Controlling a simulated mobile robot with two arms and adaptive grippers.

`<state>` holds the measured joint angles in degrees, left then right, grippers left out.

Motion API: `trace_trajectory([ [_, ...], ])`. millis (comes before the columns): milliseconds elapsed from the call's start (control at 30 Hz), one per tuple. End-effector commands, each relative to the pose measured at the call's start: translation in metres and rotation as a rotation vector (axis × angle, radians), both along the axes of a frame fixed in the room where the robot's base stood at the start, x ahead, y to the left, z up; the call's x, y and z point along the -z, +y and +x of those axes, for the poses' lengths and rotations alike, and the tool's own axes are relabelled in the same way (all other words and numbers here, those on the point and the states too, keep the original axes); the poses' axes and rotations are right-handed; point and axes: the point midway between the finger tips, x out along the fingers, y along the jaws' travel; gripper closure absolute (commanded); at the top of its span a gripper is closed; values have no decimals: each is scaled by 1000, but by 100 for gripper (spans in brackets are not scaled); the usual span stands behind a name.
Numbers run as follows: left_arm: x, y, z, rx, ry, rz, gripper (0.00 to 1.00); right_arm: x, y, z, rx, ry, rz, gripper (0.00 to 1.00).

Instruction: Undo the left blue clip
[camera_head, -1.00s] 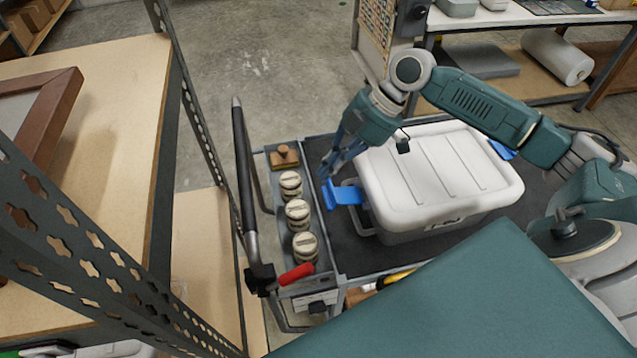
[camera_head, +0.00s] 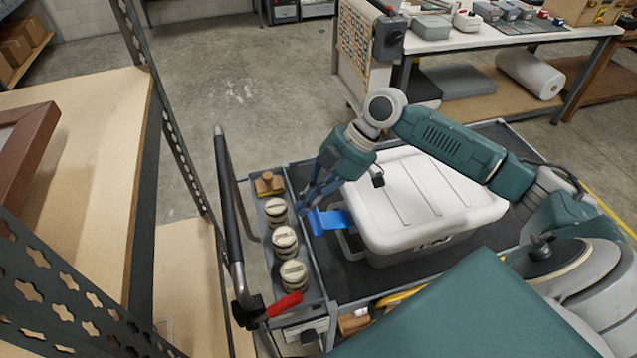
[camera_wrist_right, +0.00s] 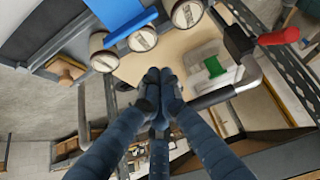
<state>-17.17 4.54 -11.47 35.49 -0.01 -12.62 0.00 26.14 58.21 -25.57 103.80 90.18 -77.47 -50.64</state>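The white-lidded box (camera_head: 425,200) sits on the dark cart top. The left blue clip (camera_head: 331,220) sticks out almost flat from the box's left side, toward the round pots. It also shows at the top of the right wrist view (camera_wrist_right: 118,14). My right gripper (camera_head: 303,210) points down just left of the clip's outer end. In the right wrist view its fingertips (camera_wrist_right: 160,76) are together with nothing visible between them, apart from the clip in that picture. In the head view I cannot tell whether a finger touches the clip. My left gripper is out of view.
A metal shelf (camera_head: 100,190) stands close on the left.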

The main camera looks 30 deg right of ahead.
Motion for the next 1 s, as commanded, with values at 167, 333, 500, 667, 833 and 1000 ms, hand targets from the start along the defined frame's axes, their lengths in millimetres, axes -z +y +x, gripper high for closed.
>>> trace_trajectory([
  [167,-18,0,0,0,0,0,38,26,8,1,5,6,-2,100],
  [333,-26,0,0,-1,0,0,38,43,-6,-2,4,4,0,100],
  [500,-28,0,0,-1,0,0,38,51,-11,-3,1,0,-1,100],
  [667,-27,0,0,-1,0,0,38,52,-12,-3,1,-1,-1,100],
  [833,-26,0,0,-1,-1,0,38,53,-12,-3,1,-1,-1,100],
  [1000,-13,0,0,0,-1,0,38,71,-11,-3,1,1,0,100],
])
